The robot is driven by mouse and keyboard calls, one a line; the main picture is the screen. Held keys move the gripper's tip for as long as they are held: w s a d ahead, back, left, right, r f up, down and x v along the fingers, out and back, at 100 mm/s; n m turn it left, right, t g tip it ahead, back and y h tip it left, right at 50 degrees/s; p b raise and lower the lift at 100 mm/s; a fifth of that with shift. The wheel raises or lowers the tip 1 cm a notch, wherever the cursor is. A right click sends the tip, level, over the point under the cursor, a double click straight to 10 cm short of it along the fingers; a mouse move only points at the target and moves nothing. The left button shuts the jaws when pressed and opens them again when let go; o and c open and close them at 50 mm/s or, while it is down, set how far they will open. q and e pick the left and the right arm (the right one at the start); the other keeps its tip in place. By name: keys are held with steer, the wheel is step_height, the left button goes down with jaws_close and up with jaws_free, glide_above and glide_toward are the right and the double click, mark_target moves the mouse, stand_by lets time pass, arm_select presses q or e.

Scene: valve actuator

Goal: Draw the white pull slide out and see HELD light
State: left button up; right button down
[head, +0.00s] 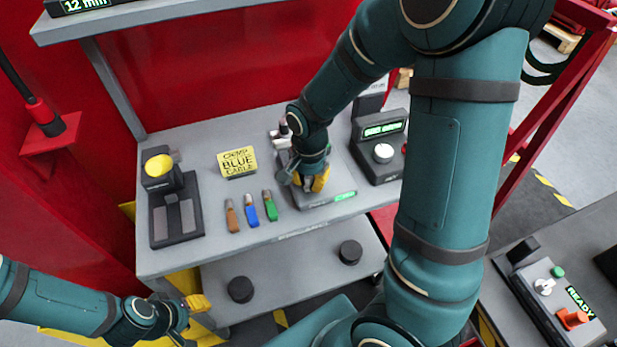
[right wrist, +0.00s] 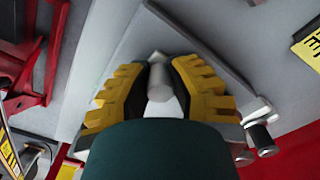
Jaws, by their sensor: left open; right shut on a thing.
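My right gripper (head: 314,182) is over the grey fixture (head: 328,200) on the bench, and its arm hides much of that fixture in the head view. In the right wrist view its yellow fingers (right wrist: 160,88) are shut on a pale cylindrical grip, which I take to be the white pull slide (right wrist: 159,78). How far the slide is out cannot be told. A small green lit display (head: 345,196) is on the fixture's front; its word is too small to read. My left gripper (head: 193,305) is open and empty, low at the bench's front left.
A yellow "CLAMP BLUE CABLE" sign (head: 237,162) stands behind brown, blue (head: 251,209) and green handled pieces. A black device with a yellow knob (head: 159,166) is at left. A console with a green screen (head: 384,129) is right. Black round pieces (head: 240,289) sit on the lower shelf.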

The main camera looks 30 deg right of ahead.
steer(key=shift+w+d, duration=0.2)
steer(key=shift+w, duration=0.55)
steer(key=shift+w+d, duration=0.15)
steer(key=shift+w, duration=0.55)
steer(key=c, duration=0.9)
jaws_free()
steer(key=shift+o, duration=0.2)
steer(key=shift+r, duration=0.1)
step_height(320, 180, up, 12)
